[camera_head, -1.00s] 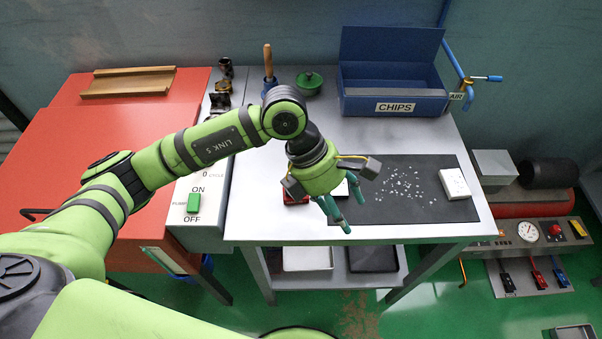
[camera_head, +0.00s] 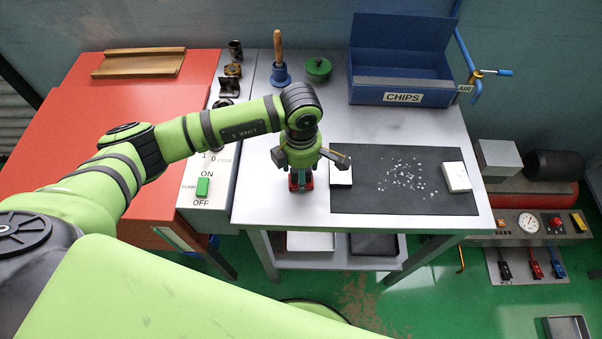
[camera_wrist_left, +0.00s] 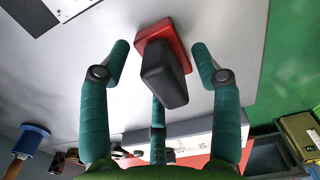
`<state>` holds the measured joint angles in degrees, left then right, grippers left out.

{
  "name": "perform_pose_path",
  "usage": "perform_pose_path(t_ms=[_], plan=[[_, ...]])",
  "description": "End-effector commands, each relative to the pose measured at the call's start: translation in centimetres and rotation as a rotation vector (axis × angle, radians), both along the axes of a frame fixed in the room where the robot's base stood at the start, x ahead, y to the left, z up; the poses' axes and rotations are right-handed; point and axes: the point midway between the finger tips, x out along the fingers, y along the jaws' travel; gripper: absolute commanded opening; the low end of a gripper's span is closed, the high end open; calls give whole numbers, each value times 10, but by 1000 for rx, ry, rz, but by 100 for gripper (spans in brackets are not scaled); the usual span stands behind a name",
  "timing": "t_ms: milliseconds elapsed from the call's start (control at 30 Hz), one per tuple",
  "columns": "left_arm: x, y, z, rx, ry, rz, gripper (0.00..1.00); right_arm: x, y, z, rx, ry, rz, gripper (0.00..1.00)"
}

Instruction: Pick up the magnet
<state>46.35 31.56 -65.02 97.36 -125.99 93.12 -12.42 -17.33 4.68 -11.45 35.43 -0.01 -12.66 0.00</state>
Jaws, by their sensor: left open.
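The magnet is a red block with a black handle. In the left wrist view the magnet (camera_wrist_left: 168,75) stands on the grey cart top, its handle toward the camera. In the head view only a bit of its red base (camera_head: 308,184) shows under my left gripper (camera_head: 299,176). In the wrist view the teal fingers of my left gripper (camera_wrist_left: 160,60) are open. Two are spread on either side of the magnet and the third is below the handle in the picture. I see no finger touching it. My right gripper is not in view.
A black mat (camera_head: 350,198) with scattered chips lies to the right, with a white block (camera_head: 341,174) on its left edge and another (camera_head: 457,177) on its right. Behind are a blue CHIPS bin (camera_head: 380,93), a green-lidded pot (camera_head: 317,69) and a wooden-handled blue tool (camera_head: 280,73).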

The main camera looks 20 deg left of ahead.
Motion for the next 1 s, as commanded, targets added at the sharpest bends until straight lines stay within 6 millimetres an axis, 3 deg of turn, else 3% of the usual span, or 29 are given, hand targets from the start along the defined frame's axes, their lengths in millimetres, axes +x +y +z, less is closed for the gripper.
perform_pose_path(t_ms=[133, 300, 733, 867, 1000], plan=[[0, 0, 0, -1, 0, 0, 63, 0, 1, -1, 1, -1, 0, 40], [0, 0, 0, -1, 0, 0, 0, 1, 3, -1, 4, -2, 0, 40], [1, -1, 4, -2, -2, 0, 0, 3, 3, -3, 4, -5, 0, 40], [1, 0, 15, -2, -5, -1, 0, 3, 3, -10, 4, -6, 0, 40], [2, 0, 39, -3, -10, -2, 0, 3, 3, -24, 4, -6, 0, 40]])
